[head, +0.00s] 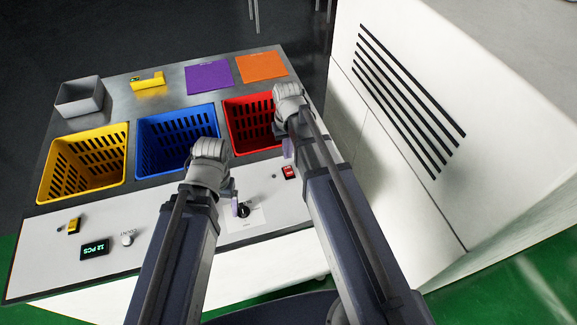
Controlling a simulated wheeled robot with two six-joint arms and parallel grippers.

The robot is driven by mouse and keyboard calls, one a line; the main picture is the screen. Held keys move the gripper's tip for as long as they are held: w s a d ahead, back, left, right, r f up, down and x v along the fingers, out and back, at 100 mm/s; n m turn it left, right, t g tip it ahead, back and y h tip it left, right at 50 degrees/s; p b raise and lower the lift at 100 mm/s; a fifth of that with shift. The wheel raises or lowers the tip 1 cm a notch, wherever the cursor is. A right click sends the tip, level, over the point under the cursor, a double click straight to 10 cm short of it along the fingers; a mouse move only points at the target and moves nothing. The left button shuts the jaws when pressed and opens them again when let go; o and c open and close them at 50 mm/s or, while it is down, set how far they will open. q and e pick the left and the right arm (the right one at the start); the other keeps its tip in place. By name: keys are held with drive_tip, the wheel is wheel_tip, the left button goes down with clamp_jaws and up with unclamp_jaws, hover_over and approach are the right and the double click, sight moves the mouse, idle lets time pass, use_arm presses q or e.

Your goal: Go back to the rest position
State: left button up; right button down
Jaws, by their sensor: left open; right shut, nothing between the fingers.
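My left gripper (233,198) hangs over the control panel, close to the black rotary knob (243,210). It is open, mostly hidden behind its own wrist, and I see nothing in it. My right gripper (288,148) is above the panel's back edge, in front of the red crate (238,108) and close to the red rocker switch (289,172). It is shut and holds nothing; its wrist covers part of the red crate.
A yellow crate (59,146) and a blue crate (150,126) sit left of the red one. Behind are a grey bin (65,101), a yellow object (148,82), a purple mat (209,77) and an orange mat (262,66). A display (95,249) reads 12 PCS. A white cabinet (400,160) stands close on the right.

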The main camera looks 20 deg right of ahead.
drive_tip(key=shift+r+p, duration=0.35)
drive_tip(key=shift+r, duration=0.3)
drive_tip(key=s+a+n+h, duration=0.1)
drive_tip(key=s+a+n, duration=0.2)
drive_tip(key=s+a, duration=0.7)
drive_tip(key=s, duration=0.4)
drive_tip(key=shift+s+a, duration=0.15)
drive_tip(key=shift+a, duration=0.1)
